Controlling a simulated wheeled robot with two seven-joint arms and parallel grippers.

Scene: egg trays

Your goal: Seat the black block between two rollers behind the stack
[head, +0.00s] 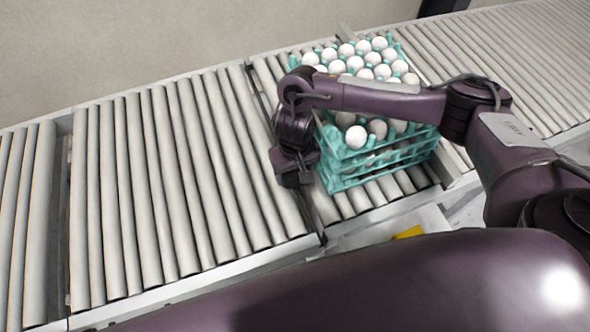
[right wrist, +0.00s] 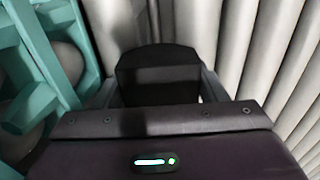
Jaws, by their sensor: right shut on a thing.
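The stack of teal egg trays (head: 385,162), filled with white eggs, stands on the roller conveyor. My right gripper (head: 296,182) is low over the rollers, close by the left side of the stack. In the right wrist view it is shut on the black block (right wrist: 158,72), which sits between its fingers with rollers behind it. The teal tray edge (right wrist: 45,55) shows at the left of that view, beside the block. The block's lower end is hidden, so I cannot tell whether it touches the rollers. My left gripper is not in view.
Bare conveyor rollers (head: 165,190) stretch out left of the stack. A dark gap (head: 262,95) between conveyor sections runs just left of the stack. More rollers (head: 500,60) lie to the right. A yellow item (head: 408,232) shows below the conveyor's near edge.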

